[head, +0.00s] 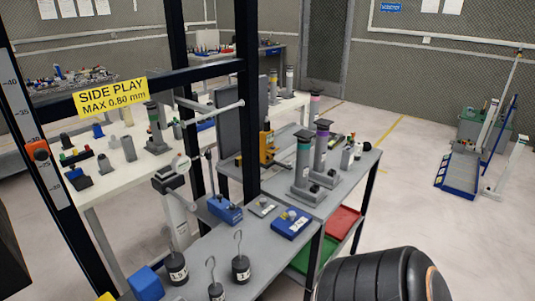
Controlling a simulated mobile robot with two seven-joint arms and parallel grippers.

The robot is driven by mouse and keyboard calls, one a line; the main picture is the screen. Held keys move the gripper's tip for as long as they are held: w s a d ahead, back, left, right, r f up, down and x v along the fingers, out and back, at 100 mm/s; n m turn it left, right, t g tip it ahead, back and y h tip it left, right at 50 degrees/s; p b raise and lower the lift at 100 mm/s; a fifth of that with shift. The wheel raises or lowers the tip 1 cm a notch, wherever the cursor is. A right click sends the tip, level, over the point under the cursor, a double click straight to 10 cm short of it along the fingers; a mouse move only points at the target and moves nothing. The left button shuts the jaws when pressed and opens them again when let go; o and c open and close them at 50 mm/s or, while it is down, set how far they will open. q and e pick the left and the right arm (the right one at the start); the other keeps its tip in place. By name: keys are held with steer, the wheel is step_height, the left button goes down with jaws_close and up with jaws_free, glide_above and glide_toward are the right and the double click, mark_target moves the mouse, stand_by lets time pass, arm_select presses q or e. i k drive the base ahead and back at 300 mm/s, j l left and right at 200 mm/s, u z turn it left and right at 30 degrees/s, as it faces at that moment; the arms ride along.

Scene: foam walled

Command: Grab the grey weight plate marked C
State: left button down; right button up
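I cannot make out a grey weight plate marked C in the head view. Dark hooked weights stand at the front edge of the grey table (275,243). One weight (240,269) has a pale label that seems to read 1. Another dark weight (177,269) stands left of it, and a third weight (216,291) is partly cut off by the bottom edge. Neither of my grippers is in view.
A black frame with a yellow SIDE PLAY sign (110,97) stands in front. The grey table carries blue blocks (292,224) and grey column stands (302,165). Red (343,222) and green trays sit below. A blue-edged rig (460,170) stands right; floor between is clear.

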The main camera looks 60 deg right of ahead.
mark_target(263, 206)
steer(key=k+l, duration=0.1)
steer(key=l, duration=0.25)
steer(key=k+l, duration=0.1)
steer(key=l, duration=0.25)
steer(key=k+l, duration=0.1)
steer(key=l, duration=0.25)
steer(key=k+l, duration=0.1)
steer(key=l, duration=0.25)
steer(key=k+l+u, duration=0.1)
steer(key=l, duration=0.25)
